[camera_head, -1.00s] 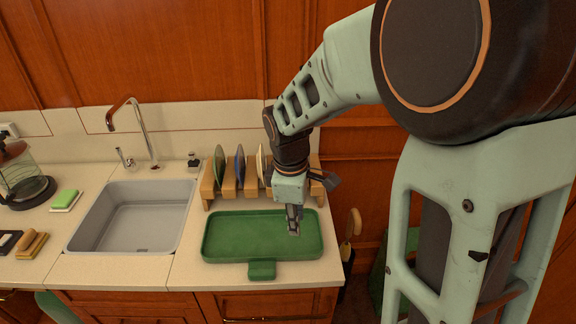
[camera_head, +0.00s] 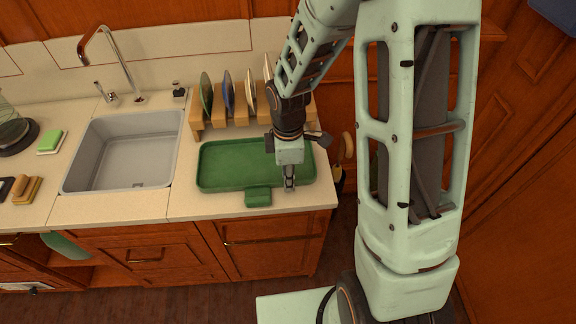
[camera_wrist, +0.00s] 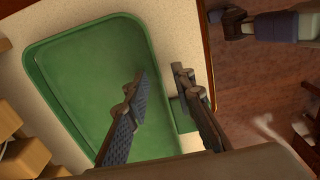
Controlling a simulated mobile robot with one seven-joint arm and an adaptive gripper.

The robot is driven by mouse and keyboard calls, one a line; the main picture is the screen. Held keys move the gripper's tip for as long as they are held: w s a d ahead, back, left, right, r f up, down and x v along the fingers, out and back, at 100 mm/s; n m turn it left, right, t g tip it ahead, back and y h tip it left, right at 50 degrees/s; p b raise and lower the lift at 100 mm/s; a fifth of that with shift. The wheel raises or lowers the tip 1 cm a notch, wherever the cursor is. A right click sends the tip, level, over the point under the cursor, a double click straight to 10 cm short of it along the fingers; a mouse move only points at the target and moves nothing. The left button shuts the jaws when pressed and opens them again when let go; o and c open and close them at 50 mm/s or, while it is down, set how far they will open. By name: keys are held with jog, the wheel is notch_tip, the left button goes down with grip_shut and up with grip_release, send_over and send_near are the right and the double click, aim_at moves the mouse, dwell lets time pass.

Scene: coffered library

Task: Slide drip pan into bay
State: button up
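The green drip pan (camera_head: 225,166) lies flat on the countertop in front of the plate rack, its tab handle (camera_head: 258,196) at the front edge. My gripper (camera_head: 289,188) points down at the pan's front rim, right of the handle. In the wrist view my gripper (camera_wrist: 162,88) is open, with one finger above the inside of the pan (camera_wrist: 95,70) and the other outside its rim. The handle is partly hidden behind that outer finger. Contact with the rim cannot be told. An open cabinet space (camera_head: 75,269) shows under the sink; I cannot tell whether it is the bay.
The wooden plate rack (camera_head: 217,122) with several plates stands behind the pan. The sink (camera_head: 125,150) and faucet (camera_head: 112,65) are left of it. A green sponge (camera_head: 49,140) and a brush (camera_head: 25,190) lie farther left. The counter ends just right of the pan.

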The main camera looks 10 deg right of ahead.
jog(key=shift+f, duration=0.65)
jog(key=shift+c, duration=0.6)
grip_shut()
